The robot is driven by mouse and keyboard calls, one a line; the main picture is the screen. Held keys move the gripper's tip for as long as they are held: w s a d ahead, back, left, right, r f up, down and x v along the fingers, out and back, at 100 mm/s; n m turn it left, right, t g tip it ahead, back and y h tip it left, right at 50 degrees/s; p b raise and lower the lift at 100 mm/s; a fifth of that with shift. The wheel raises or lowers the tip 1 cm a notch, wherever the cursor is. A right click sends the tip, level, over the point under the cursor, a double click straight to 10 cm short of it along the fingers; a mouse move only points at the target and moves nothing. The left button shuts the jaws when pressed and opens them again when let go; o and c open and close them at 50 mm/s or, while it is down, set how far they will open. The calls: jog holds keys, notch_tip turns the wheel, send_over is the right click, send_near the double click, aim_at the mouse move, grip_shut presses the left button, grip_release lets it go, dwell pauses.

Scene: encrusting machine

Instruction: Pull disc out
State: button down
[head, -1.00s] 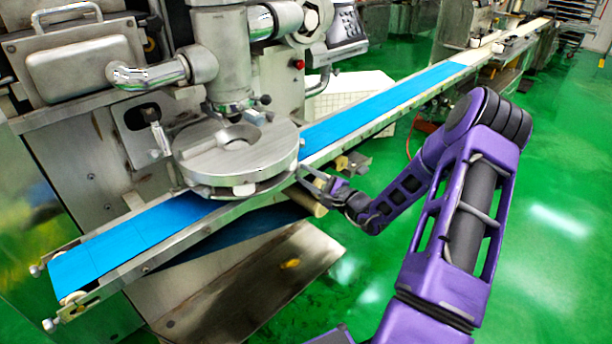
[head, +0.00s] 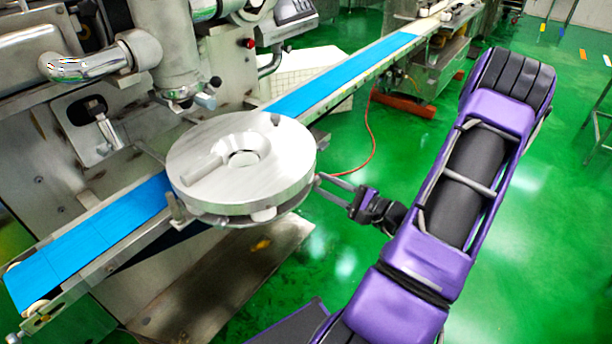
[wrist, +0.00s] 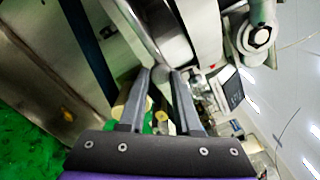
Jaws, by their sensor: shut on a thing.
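The disc (head: 240,150) is a thick round metal plate with a central hole and a slot. In the head view it sticks out over the front of the blue belt, clear of the vertical cylinder (head: 168,50) behind it. My gripper (head: 319,180) is at the disc's right edge and shut on it. In the wrist view, the two grey fingers (wrist: 160,72) reach up to the disc's curved metal rim (wrist: 165,25). The exact contact at the fingertips is too small to make out.
The blue conveyor belt (head: 95,235) runs diagonally behind and under the disc. A metal tray (head: 225,275) lies low in front of the machine. The machine body (head: 60,170) stands at left. Green floor (head: 350,270) is open at the front right.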

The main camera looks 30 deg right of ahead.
jog(key=shift+v, duration=1.7)
jog(key=c, duration=0.6)
grip_release()
jog(key=v, duration=1.7)
jog(key=shift+s, duration=0.15)
jog(key=shift+r, duration=0.15)
